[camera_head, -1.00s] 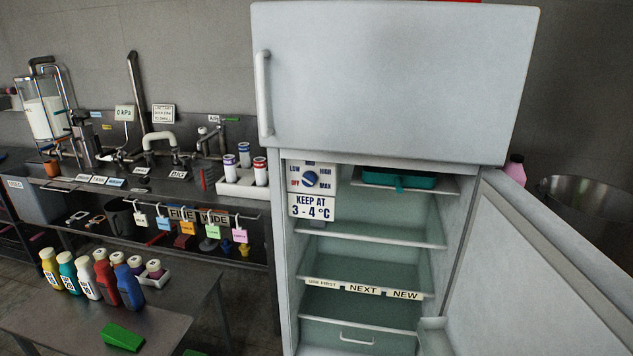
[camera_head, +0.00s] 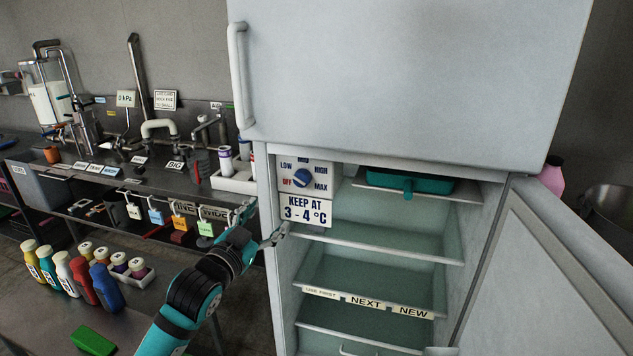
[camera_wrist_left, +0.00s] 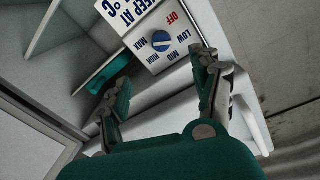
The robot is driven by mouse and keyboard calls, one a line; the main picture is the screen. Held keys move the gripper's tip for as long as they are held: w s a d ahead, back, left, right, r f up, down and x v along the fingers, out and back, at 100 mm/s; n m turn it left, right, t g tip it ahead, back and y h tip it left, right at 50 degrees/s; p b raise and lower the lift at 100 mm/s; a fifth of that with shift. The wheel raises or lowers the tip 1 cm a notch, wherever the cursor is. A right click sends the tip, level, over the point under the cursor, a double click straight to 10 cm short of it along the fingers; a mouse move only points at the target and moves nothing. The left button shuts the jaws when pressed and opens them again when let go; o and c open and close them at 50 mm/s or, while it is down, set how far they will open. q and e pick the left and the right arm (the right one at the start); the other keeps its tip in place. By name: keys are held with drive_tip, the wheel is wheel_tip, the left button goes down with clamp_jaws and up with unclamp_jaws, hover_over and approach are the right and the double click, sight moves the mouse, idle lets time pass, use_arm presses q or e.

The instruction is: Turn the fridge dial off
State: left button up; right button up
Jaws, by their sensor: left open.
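The blue fridge dial (camera_head: 303,177) sits on a white panel inside the open lower part of the fridge (camera_head: 400,70). The panel is marked LOW, MID, HIGH, MAX and a red OFF. In the left wrist view the dial (camera_wrist_left: 161,40) shows a pale line across it. I cannot tell its exact setting. My left gripper (camera_head: 262,222) is open and empty, below and left of the dial, near the fridge's left front edge. In the left wrist view my left gripper (camera_wrist_left: 158,100) has its fingers spread, with the dial beyond them, apart. My right gripper is not in view.
A "KEEP AT 3 - 4 °C" sign (camera_head: 306,210) hangs below the dial. A teal tray (camera_head: 408,181) sits on the top shelf to its right. The open fridge door (camera_head: 560,270) stands at the right. Several bottles (camera_head: 80,275) stand at lower left.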

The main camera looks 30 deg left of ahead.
sight(300, 181)
use_arm(q)
drive_tip(key=w, duration=0.5)
drive_tip(key=w+a, duration=0.1)
drive_tip(key=w, duration=0.4)
drive_tip(key=w+a+p, duration=0.1)
drive_tip(key=w, duration=0.5)
drive_tip(key=shift+a+r, duration=0.1)
drive_tip(key=shift+a, duration=0.15)
drive_tip(key=shift+w, duration=0.4)
drive_tip(key=c, duration=1.2)
